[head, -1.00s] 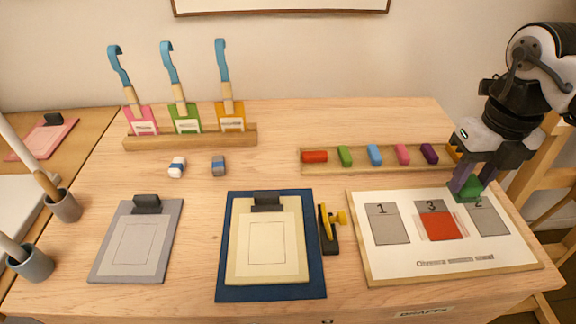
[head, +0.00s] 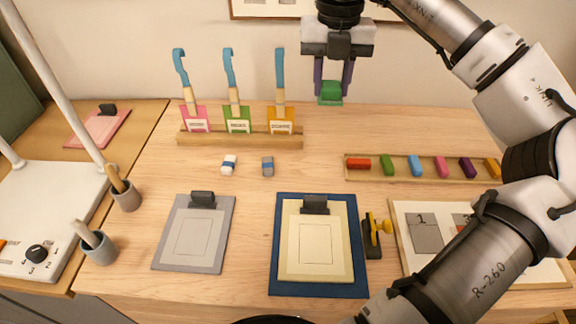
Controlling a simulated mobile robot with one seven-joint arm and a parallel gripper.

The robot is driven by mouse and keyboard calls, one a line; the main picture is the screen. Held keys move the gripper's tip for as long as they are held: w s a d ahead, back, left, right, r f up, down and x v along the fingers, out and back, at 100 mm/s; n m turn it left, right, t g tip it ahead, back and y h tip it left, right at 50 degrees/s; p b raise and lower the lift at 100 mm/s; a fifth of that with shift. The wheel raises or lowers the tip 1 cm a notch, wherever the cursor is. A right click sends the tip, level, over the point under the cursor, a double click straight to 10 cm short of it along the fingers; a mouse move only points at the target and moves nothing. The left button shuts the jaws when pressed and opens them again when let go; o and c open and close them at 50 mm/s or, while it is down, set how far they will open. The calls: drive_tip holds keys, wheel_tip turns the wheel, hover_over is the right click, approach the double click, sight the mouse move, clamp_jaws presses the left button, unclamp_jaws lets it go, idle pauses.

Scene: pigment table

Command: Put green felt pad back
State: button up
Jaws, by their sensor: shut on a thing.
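My gripper (head: 331,90) is shut on a green felt pad (head: 330,87). It holds the pad up in the air near the back of the table, to the right of the yellow-tagged brush. The white sheet with numbered grey squares (head: 405,243) lies at the right front. Square 1 (head: 425,236) is bare grey, and a red pad (head: 462,222) shows partly beside it. My arm hides most of the rest of the sheet.
A wooden rack (head: 240,140) holds three blue-handled brushes. A tray (head: 352,174) of coloured blocks lies at the right. Two erasers (head: 229,165), a grey clipboard (head: 195,235), a navy clipboard (head: 318,289) and a yellow-black tool (head: 373,238) lie in front.

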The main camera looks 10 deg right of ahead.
sight(311, 171)
drive_tip(key=shift+w+a+r, duration=0.1)
drive_tip(key=shift+w+a, duration=0.1)
drive_tip(key=shift+a, duration=0.3)
drive_tip(key=shift+w+a+r, duration=0.1)
drive_tip(key=shift+w+a, duration=0.05)
drive_tip(key=shift+a, duration=0.3)
wheel_tip(311, 171, down, 20)
drive_tip(key=p, duration=0.4)
drive_tip(key=shift+a+r, duration=0.1)
drive_tip(key=o, duration=0.9)
wheel_tip(311, 171, up, 12)
drive_tip(key=b, duration=0.3)
